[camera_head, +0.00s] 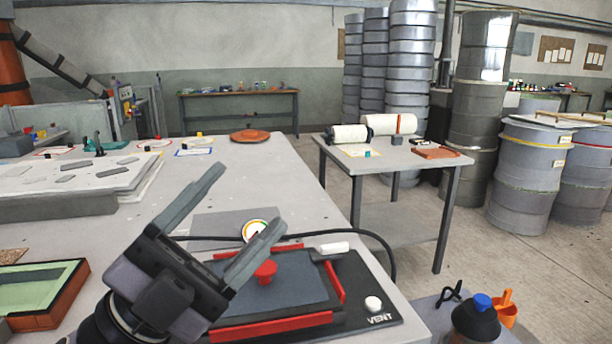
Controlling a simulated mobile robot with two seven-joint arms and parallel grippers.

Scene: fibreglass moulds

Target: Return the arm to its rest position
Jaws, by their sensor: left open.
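My left gripper (229,222) comes in from the lower left, above the near part of the grey table (290,176). Its two flat grey fingers are spread wide with nothing between them. The lower finger hides part of a black press unit (365,300) marked VENT. That unit has a red frame, a dark grey plate and a red knob (265,270). The knob shows just beside the lower finger; I cannot tell whether they touch. My right gripper is not in view.
A round gauge (254,229) and a black hose stand behind the unit. A green-topped mould (38,288) lies at left, a stacked white slab (75,178) behind it. A blue-capped bottle (476,318) and orange cup (504,308) are at lower right. The table's middle is fairly clear.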

